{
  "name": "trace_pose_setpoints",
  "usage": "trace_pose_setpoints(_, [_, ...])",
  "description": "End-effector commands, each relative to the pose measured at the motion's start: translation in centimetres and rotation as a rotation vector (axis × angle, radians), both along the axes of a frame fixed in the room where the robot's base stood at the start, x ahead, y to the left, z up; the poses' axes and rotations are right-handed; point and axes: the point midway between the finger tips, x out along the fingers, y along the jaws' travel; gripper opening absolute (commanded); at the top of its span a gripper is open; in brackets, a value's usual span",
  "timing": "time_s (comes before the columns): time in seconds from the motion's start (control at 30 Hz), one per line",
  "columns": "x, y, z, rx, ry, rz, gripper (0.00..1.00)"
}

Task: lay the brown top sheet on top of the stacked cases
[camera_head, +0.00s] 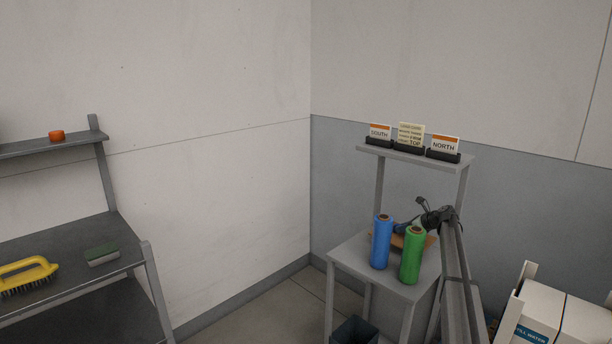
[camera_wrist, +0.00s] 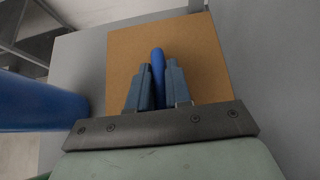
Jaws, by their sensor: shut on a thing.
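The brown top sheet (camera_head: 398,240) lies at the small grey side table, partly hidden behind a blue roll and a green roll. In the wrist view the flat brown sheet (camera_wrist: 125,50) fills the middle, with a slim blue grip (camera_wrist: 157,62) standing over it. My gripper (camera_wrist: 158,75) has both fingers closed around this blue grip. In the head view my gripper (camera_head: 404,228) is small and low over the sheet. I cannot tell whether the sheet touches the table. The white cases (camera_head: 540,312) stand at the lower right, partly cut off by the frame.
The blue roll (camera_head: 382,242) and green roll (camera_head: 412,256) stand upright close in front of the sheet. A shelf (camera_head: 415,156) with several cards is above the table (camera_head: 352,258). A bench at left holds a yellow brush (camera_head: 28,270) and a green-topped block (camera_head: 102,254).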

Motion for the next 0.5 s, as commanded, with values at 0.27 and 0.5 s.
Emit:
trace_pose_setpoints(0.27, [-0.3,-0.2,-3.9,0.0,0.0,-0.001,0.0])
trace_pose_setpoints(0.5, [0.0,-0.1,-4.2,0.0,0.0,0.002,0.0])
